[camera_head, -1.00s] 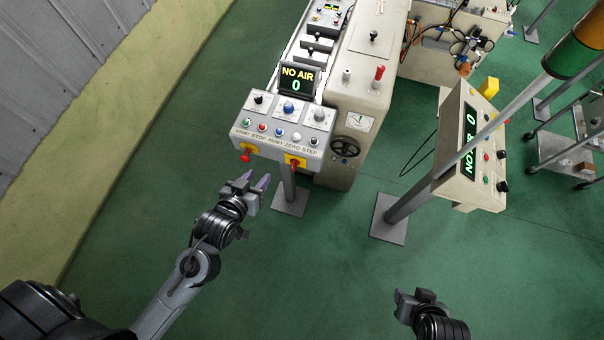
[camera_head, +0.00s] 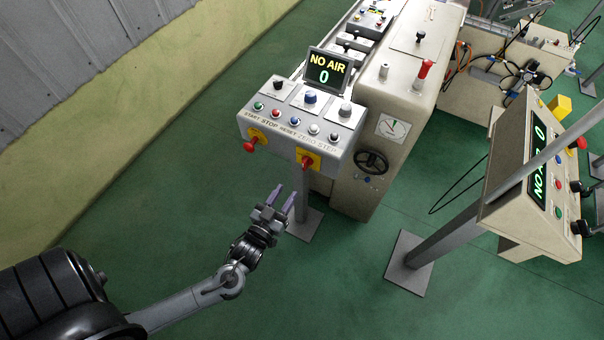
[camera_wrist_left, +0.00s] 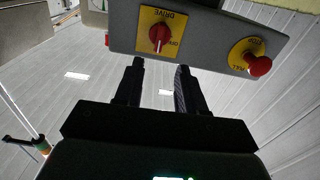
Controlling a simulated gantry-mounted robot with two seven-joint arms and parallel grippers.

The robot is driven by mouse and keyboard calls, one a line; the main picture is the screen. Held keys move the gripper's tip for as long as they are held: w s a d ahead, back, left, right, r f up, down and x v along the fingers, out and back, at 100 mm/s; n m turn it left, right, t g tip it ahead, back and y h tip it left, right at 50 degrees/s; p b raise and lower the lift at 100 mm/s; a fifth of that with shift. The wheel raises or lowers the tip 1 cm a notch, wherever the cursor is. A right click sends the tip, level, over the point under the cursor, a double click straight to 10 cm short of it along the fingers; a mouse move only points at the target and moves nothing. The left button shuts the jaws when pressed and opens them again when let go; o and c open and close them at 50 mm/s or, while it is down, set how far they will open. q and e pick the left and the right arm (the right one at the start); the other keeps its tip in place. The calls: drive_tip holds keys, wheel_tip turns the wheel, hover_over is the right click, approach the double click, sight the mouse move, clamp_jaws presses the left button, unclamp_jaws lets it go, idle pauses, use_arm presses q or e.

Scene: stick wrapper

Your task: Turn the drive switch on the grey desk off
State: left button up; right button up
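The drive switch (camera_head: 308,162) is a red knob on a square yellow plate at the front right of the grey desk (camera_head: 345,143). In the left wrist view its red knob (camera_wrist_left: 159,36) shows close up, with the word DRIVE on the plate; I cannot tell its setting for sure. My left gripper (camera_head: 282,198) is below and a little left of the switch in the head view. Its two fingers (camera_wrist_left: 160,68) are apart and empty, short of the switch and not touching it. My right gripper is not in view.
A red pull-stop button (camera_head: 250,147) on a round yellow plate sits left of the switch on the same desk front. The display (camera_head: 327,69) reads NO AIR 0. A grey post (camera_head: 302,205) stands under the desk. A beige machine (camera_head: 405,95) is close on the right.

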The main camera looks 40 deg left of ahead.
sight(303, 166)
use_arm(q)
drive_tip(key=x, duration=1)
drive_tip(key=shift+w, duration=0.1)
drive_tip(key=shift+c, duration=0.4)
clamp_jaws()
